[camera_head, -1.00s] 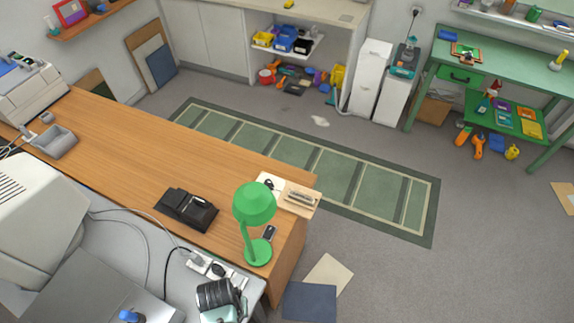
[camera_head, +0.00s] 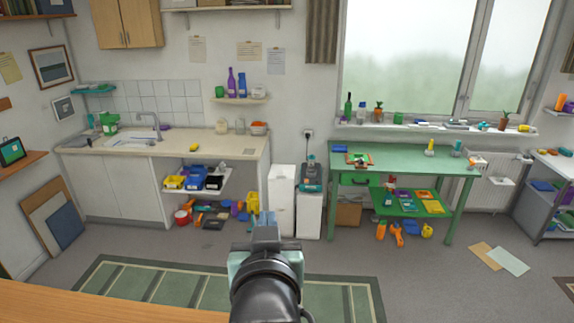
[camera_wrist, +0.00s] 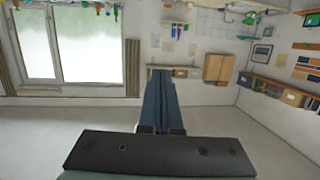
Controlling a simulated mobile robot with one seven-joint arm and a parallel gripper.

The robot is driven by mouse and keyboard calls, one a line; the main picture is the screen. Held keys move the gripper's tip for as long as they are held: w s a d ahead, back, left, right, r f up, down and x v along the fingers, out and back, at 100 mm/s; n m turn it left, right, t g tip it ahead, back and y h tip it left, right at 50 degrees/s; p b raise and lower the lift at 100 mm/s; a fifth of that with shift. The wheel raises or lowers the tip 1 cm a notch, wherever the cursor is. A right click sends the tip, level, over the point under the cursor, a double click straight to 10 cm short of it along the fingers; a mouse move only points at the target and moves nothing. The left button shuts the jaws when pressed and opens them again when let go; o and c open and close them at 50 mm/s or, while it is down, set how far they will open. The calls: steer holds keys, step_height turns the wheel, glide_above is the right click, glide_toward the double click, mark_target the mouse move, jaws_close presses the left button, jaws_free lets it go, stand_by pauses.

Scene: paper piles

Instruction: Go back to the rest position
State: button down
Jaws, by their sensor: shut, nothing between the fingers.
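My gripper (camera_head: 265,218) stands upright at the bottom centre of the head view, with my dark wrist in front of it. In the wrist view my gripper (camera_wrist: 160,85) shows two blue-grey fingers pressed together, with nothing between them. The wrist view is upside down relative to the room and shows walls and a window. My gripper is in free air and touches nothing that I can see.
A wooden desk edge (camera_head: 60,300) lies at the lower left. A green striped rug (camera_head: 210,290) covers the floor ahead. A green workbench (camera_head: 450,158) and white cabinets (camera_head: 283,200) stand along the far wall.

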steer(key=s+d+r+t+h, duration=0.1)
steer(key=s+d+r+t, duration=0.1)
steer(key=d+r, duration=0.35)
steer(key=s+a+r+t+b, duration=0.2)
steer(key=s+r+t+b, duration=0.7)
steer(key=b, duration=0.5)
steer(key=s+r, duration=0.2)
steer(key=s, duration=0.1)
steer(key=shift+s+a+t+b, duration=0.15)
steer(key=shift+s+t+b, duration=0.15)
steer(key=shift+t, duration=0.1)
